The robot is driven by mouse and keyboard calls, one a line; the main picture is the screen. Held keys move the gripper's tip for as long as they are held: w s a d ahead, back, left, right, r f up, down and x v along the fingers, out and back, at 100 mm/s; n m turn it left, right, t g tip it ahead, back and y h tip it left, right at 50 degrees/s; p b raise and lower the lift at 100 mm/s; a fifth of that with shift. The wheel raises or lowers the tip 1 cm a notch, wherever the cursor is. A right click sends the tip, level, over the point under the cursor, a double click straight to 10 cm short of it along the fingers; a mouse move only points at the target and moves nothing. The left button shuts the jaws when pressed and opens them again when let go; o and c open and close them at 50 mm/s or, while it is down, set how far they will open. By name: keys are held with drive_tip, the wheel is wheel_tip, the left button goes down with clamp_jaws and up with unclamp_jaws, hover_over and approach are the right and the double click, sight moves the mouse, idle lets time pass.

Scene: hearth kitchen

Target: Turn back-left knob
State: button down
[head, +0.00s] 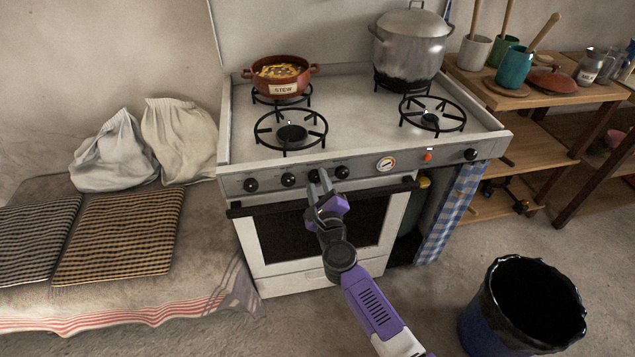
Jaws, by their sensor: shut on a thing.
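The stove (243,150) has a row of black knobs along its front panel: a far-left knob (250,185), a second knob (288,180), one at my fingers, another (342,172) just right of it, and a far-right knob (470,154). My gripper (318,177) is shut on the third knob from the left (313,176), which its fingers partly hide. I cannot read any markings that tie a knob to a burner. The back-left burner (300,98) has a red pot labelled STEW (283,77) on it. No flame shows clearly.
A large lidded pot (408,50) stands on the back-right burner. The front-left (291,132) and front-right (431,117) burners are bare. The oven door handle (370,190) runs below the knobs. A checked towel (447,215) hangs at right; a dark bin (478,318) stands on the floor.

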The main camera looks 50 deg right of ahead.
drive_tip(key=shift+r, duration=0.1)
drive_tip(key=shift+n+p, duration=0.8)
drive_tip(key=shift+n, duration=0.4)
drive_tip(key=n+p, duration=0.2)
drive_tip(key=n, duration=0.2)
drive_tip(key=shift+n, duration=0.3)
drive_tip(key=n+p, duration=0.2)
drive_tip(key=n, duration=0.1)
drive_tip(key=shift+n+p, duration=0.8)
drive_tip(key=shift+n, duration=0.9)
drive_tip(key=c, duration=0.9)
unclamp_jaws()
drive_tip(key=shift+c, duration=0.2)
